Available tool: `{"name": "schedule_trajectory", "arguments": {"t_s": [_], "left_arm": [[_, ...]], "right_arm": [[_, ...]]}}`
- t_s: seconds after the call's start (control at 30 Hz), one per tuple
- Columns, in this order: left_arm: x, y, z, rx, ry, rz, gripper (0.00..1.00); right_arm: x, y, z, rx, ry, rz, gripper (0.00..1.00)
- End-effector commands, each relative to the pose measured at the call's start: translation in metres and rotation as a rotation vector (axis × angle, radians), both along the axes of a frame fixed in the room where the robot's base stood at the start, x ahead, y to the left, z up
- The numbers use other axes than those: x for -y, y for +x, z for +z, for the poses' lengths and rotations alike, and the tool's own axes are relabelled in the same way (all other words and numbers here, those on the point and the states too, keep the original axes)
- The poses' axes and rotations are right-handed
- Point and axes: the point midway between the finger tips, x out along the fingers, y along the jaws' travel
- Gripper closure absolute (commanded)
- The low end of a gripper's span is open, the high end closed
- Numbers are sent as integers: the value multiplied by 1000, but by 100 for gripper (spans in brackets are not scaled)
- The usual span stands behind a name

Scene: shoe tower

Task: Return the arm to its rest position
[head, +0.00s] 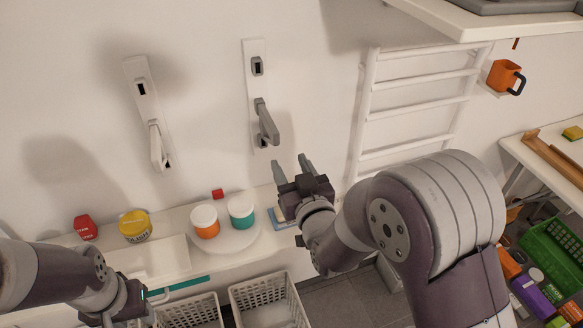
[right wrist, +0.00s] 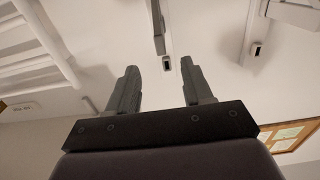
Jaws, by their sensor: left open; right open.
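My right arm reaches in from the right in the head view. Its gripper (head: 291,165) is raised in front of the wall, just below a grey lever handle on a white wall plate (head: 254,88), with its fingers apart. In the right wrist view the gripper (right wrist: 160,80) shows two spread fingers with nothing between them. The lever (right wrist: 158,28) stands beyond the fingertips; I see no contact. My left gripper (head: 138,298) is low at the left, near the shelf's front edge above the baskets. It looks empty, its fingers partly hidden.
A second wall plate with a white lever (head: 157,146) is at left. The shelf holds a red item (head: 86,228), a yellow jar (head: 135,226) and two white-lidded jars (head: 205,221) on a round plate. A white ladder rack (head: 415,105) and orange mug (head: 504,76) are right.

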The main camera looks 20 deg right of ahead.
Motion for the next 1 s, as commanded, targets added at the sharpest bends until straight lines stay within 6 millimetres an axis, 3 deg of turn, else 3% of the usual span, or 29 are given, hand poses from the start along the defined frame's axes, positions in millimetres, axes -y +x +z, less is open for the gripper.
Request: {"name": "schedule_trajectory", "arguments": {"t_s": [0.47, 0.57, 0.63, 0.73, 0.8, 0.9, 1.0], "left_arm": [[0, 0, 0, 0, 0, 0, 57], [0, 0, 0, 0, 0, 0, 57], [0, 0, 0, 0, 0, 0, 57], [0, 0, 0, 0, 0, 0, 57], [0, 0, 0, 0, 0, 0, 57], [0, 0, 0, 0, 0, 0, 57], [0, 0, 0, 0, 0, 0, 57]], "right_arm": [[0, 0, -1, -2, 0, 0, 50], [-1, -1, -21, -101, -2, 3, 50], [-2, -11, -57, -290, -9, 10, 50], [-1, -44, -103, -657, -23, 21, 50], [2, -80, -124, -921, -35, 23, 50], [8, -137, -132, -1252, -47, 17, 50], [14, -173, -123, -1454, -51, 7, 50]]}}
